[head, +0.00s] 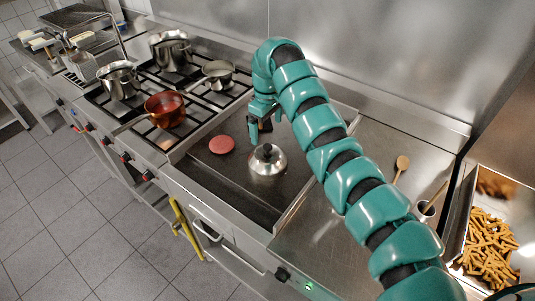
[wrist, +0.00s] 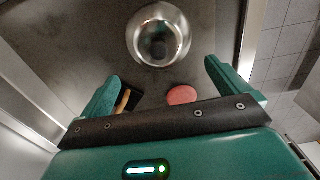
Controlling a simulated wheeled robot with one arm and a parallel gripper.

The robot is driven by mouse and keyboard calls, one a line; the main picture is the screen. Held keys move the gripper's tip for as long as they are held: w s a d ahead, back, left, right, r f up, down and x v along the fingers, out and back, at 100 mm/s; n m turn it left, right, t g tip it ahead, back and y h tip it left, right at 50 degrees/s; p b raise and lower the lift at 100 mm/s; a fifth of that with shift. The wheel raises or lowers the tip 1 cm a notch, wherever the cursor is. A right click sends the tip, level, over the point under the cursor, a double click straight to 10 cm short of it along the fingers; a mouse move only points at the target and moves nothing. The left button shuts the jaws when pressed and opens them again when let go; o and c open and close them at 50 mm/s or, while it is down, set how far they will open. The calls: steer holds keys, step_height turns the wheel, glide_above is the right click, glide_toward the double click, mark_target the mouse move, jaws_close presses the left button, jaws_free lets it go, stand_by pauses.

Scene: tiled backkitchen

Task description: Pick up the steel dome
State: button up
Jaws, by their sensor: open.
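The steel dome (head: 267,162), shiny with a dark knob on top, sits on the dark flat griddle (head: 225,185) in the head view. In the wrist view the dome (wrist: 172,52) is at the top centre, beyond my fingertips. My gripper (head: 263,121) is above the griddle, behind the dome in the head view. In the wrist view my gripper (wrist: 158,75) shows its two green fingers spread wide with nothing held between them. The dome is apart from both fingers.
A round red patty (head: 221,145) lies on the griddle left of the dome. Several pots and a red pan (head: 166,111) stand on the burners. A wooden spoon (head: 402,165) and a tray of fries (head: 463,225) are at the right. The griddle's front is clear.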

mark_target(268, 147)
steer(key=shift+w+d+f+p, duration=0.1)
steer(key=shift+f+p, duration=2.75)
steer(key=shift+f, duration=2.25)
steer(key=c, duration=0.9)
steer(key=shift+s, duration=0.2)
steer(key=shift+c, duration=0.7)
